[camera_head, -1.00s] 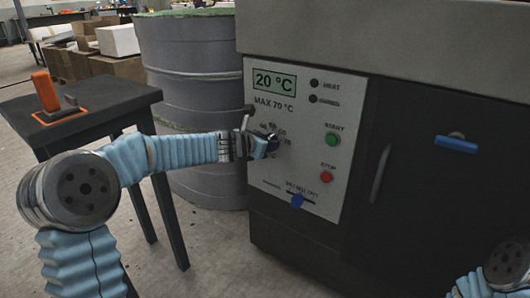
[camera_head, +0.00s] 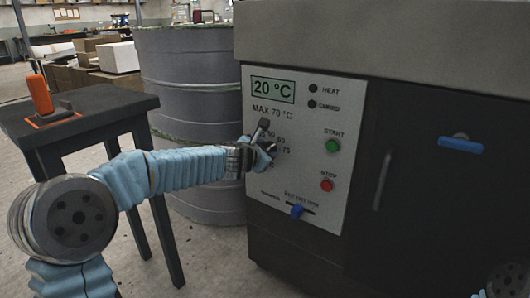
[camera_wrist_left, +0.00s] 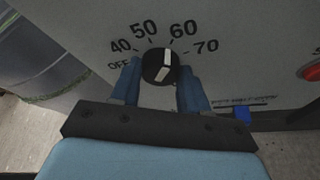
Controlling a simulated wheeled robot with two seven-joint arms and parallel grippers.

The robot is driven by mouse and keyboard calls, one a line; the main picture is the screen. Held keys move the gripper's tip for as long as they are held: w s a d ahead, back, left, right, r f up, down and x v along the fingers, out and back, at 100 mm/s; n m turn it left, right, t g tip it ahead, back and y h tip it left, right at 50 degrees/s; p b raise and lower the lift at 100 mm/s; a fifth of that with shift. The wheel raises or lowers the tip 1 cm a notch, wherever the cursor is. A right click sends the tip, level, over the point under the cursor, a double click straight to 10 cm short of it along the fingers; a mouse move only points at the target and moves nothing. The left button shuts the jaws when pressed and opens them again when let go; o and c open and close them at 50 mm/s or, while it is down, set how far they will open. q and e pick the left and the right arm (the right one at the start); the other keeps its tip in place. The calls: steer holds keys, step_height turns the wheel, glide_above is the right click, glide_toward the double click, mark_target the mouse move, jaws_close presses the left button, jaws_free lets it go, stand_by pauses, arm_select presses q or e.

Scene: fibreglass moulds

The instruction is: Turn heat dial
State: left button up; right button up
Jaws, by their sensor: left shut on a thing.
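The heat dial (camera_wrist_left: 159,66) is a round black knob with a white pointer mark, on the pale control panel (camera_head: 290,180). In the left wrist view its mark points up, between the 50 and 60 labels. My left gripper (camera_wrist_left: 159,84) has one blue finger on each side of the dial and is shut on it. In the head view my left gripper (camera_head: 264,143) is at the panel and mostly hides the dial. The display (camera_head: 273,86) reads 20 °C. My right gripper is out of view.
Right of the dial are a green start button (camera_head: 333,146) and a red stop button (camera_head: 327,185). A blue slider (camera_head: 296,211) sits below. A grey drum (camera_head: 190,85) and a dark stool (camera_head: 85,115) with an orange-handled tool (camera_head: 40,95) stand left.

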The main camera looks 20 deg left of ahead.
arm_select(q)
steer(key=o, duration=1.1)
steer(key=shift+c, duration=0.2)
steer(key=p+v, duration=0.1)
steer(key=v, duration=1.2)
steer(key=shift+s+p, duration=0.35)
steer(key=shift+s, duration=0.05)
steer(key=shift+a, duration=0.1)
